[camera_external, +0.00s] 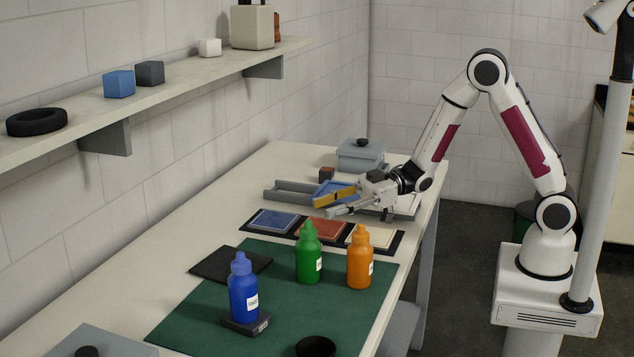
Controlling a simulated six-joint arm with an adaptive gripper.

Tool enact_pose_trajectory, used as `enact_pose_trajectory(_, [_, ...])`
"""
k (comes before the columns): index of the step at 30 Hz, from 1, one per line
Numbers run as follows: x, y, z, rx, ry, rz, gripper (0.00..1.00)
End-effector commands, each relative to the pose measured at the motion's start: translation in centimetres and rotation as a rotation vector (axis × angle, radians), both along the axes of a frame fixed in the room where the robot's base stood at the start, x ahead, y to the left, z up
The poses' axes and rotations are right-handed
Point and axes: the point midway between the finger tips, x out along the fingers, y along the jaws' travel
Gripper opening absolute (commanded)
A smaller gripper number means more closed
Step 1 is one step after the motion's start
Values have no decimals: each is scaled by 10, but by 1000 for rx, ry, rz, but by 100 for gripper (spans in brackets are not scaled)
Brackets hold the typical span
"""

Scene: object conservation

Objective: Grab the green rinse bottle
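The green rinse bottle (309,255) stands upright on the dark green mat (205,307), with a white label on its right side. An orange bottle (360,258) stands upright to its right on the mat. A blue bottle (243,290) stands nearer the camera on a small dark block (246,324). My gripper (333,204) reaches in from the right, above and beyond the green bottle, apart from it. Its fingers point left, look spread apart, and hold nothing that I can see.
A tray with blue, red and cream panels (321,229) lies behind the bottles. A black pad (231,264) lies left of the green bottle. A black round dish (315,346) sits at the mat's front. A grey lidded box (361,156) stands at the back. A shelf (160,93) overhangs the left.

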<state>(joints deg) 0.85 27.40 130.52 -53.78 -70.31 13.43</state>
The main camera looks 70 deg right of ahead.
Motion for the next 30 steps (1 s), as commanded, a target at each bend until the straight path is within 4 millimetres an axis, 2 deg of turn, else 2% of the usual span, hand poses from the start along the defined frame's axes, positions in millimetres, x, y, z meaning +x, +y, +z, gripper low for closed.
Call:
enact_pose_trajectory(6, [-14, 17, -9, 100, -1, 99, 33])
enact_pose_trajectory(12, [-19, 21, -10, 130, -2, 125, 33])
enact_pose_trajectory(23, [-18, 23, -10, 128, -2, 125, 33])
enact_pose_trajectory(30, [-8, 37, -10, 128, -3, 126, 33])
